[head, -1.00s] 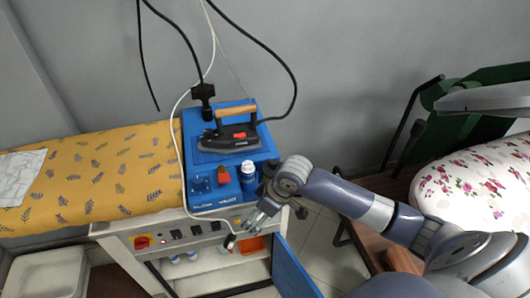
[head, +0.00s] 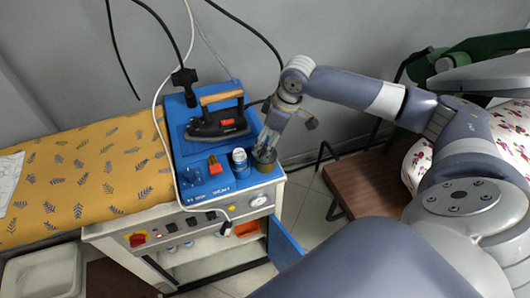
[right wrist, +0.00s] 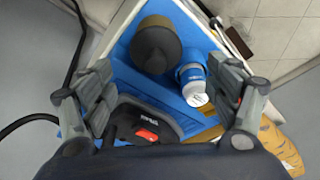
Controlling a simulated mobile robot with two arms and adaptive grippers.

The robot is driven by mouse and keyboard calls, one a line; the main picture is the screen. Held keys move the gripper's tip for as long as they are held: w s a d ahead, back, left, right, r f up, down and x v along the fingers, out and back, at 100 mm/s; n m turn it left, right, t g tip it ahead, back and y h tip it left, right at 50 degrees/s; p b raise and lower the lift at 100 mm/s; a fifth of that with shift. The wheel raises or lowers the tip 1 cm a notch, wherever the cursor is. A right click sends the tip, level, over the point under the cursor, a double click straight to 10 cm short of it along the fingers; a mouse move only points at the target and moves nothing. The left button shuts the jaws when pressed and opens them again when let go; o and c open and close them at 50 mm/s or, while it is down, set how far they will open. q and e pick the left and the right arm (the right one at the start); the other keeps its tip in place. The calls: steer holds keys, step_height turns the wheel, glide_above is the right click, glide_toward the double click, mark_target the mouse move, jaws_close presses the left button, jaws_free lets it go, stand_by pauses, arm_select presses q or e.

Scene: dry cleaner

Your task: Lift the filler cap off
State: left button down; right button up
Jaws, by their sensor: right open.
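The filler cap (head: 264,159) is a dark, round knob at the right edge of the blue ironing station top (head: 222,186). In the right wrist view the cap (right wrist: 157,44) shows as a dark disc ahead of the open fingers, toward the top of the picture. My right gripper (head: 268,141) is open and empty, pointing down just above the cap; its fingers (right wrist: 165,95) are spread wide on either side. I cannot tell from the head view whether a fingertip touches the cap. My left gripper is not in view.
A blue-and-white bottle (head: 239,161) stands close left of the cap, and also shows in the wrist view (right wrist: 192,83). An iron (head: 216,124) rests behind it. A blue door (head: 285,245) hangs open below.

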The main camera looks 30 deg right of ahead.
steer(key=p+x, duration=0.1)
steer(key=x, duration=0.4)
steer(key=shift+w+d, duration=0.15)
steer(key=shift+d, duration=0.05)
steer(key=shift+w+f, duration=0.15)
steer(key=shift+f, duration=0.15)
steer(key=c, duration=1.1)
